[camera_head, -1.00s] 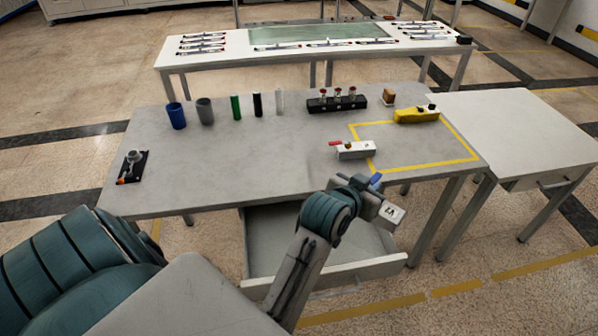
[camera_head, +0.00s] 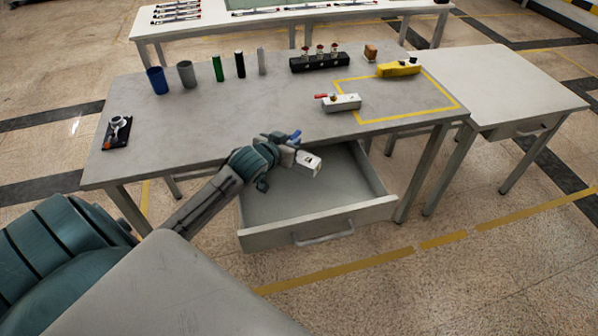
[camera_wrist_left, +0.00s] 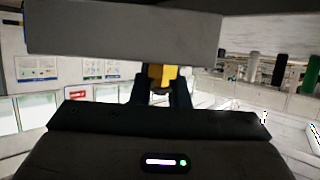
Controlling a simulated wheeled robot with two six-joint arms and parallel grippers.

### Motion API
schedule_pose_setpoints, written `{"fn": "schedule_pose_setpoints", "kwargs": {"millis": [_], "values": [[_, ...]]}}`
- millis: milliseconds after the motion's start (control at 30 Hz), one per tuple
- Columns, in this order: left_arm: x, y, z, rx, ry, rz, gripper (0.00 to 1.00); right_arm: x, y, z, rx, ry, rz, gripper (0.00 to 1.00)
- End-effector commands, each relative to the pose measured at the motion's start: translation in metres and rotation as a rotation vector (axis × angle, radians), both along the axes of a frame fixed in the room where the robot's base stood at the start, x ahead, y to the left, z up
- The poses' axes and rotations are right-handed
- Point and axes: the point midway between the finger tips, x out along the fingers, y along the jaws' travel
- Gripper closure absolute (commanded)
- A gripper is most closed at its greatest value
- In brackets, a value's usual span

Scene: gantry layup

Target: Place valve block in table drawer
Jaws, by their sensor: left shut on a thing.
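My left gripper (camera_head: 289,153) is shut on a pale grey valve block (camera_head: 307,162) with a blue lever and a dark mark on its end face. It holds the block just in front of the table's front edge, over the pulled-out drawer (camera_head: 322,224) in the picture. The drawer is open and its visible floor is empty. Its height above the drawer floor is hard to judge. In the left wrist view the dark gripper fingers (camera_wrist_left: 161,92) show in the middle. My right gripper is out of view.
On the grey table (camera_head: 225,130) stand another white block with a red lever (camera_head: 343,102), a yellow block (camera_head: 398,69), a black rack (camera_head: 319,62), cups and cylinders, and a black fixture (camera_head: 117,132). A white side table (camera_head: 500,85) adjoins at right.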

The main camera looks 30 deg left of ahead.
Motion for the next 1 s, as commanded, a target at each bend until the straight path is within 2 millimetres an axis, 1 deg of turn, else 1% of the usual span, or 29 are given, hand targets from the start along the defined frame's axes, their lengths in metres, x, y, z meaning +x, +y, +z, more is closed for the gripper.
{"fn": "schedule_pose_setpoints", "kwargs": {"millis": [33, 100, 300, 433, 533, 633, 900, 1000], "values": [[-0.001, -0.001, -0.013, -0.006, 0.006, 0.002, 1.00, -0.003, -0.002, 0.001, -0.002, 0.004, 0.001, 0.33], [-0.001, -0.001, -0.032, -0.004, 0.005, 0.002, 1.00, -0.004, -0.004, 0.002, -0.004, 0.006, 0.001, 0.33], [-0.001, -0.001, -0.084, -0.004, 0.005, 0.002, 1.00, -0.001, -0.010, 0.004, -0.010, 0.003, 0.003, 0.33], [0.000, -0.001, -0.107, -0.002, 0.003, 0.001, 1.00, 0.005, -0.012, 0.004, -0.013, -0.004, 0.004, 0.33], [0.000, -0.001, -0.117, 0.000, 0.001, 0.000, 1.00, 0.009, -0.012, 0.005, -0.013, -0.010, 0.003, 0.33], [0.003, -0.001, -0.118, 0.001, -0.002, 0.000, 1.00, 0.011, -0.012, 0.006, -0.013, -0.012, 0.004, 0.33], [0.043, 0.002, -0.118, -0.001, -0.001, 0.000, 1.00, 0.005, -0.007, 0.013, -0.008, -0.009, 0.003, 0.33], [0.040, 0.002, -0.129, -0.001, 0.002, 0.000, 1.00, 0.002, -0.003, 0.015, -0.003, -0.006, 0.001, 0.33]]}}
